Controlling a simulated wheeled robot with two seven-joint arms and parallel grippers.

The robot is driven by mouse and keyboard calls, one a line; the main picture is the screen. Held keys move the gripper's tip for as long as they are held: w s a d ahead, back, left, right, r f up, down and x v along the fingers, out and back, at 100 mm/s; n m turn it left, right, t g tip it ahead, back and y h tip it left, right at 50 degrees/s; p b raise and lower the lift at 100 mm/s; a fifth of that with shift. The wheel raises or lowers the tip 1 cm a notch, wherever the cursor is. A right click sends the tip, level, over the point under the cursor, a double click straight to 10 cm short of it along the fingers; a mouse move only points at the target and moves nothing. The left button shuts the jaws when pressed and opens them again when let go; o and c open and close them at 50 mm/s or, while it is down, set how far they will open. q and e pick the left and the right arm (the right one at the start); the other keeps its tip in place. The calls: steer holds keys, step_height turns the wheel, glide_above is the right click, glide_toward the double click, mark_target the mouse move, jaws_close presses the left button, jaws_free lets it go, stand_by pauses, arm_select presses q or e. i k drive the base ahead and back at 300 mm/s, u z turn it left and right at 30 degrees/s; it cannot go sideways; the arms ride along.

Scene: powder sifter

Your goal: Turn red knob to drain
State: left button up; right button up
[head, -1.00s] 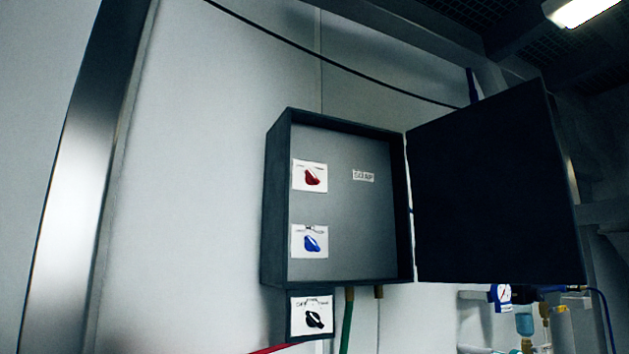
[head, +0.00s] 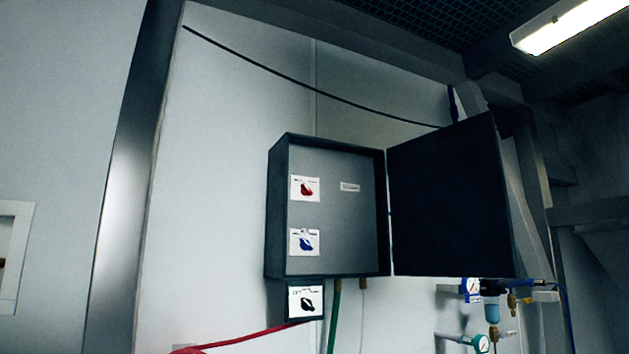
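The red knob (head: 306,189) sits on a white plate, upper left inside an open wall box (head: 340,250). Its pointer looks tilted, but the label print is too small to read. A blue knob (head: 306,244) is on a similar plate below it. A black knob (head: 308,304) is on a plate under the box. Neither of my grippers shows in the head view.
The box's dark door (head: 450,205) stands open to the right. A red hose (head: 245,338) and a green hose (head: 334,320) run below the box. Gauges and fittings (head: 490,300) are at lower right. A metal post (head: 135,170) stands left.

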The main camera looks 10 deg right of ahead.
mark_target(305, 190)
steer(key=z, duration=0.1)
steer(key=k, duration=0.55)
steer(key=u, duration=1.1)
steer(key=i, duration=1.4)
steer(key=z, duration=0.9)
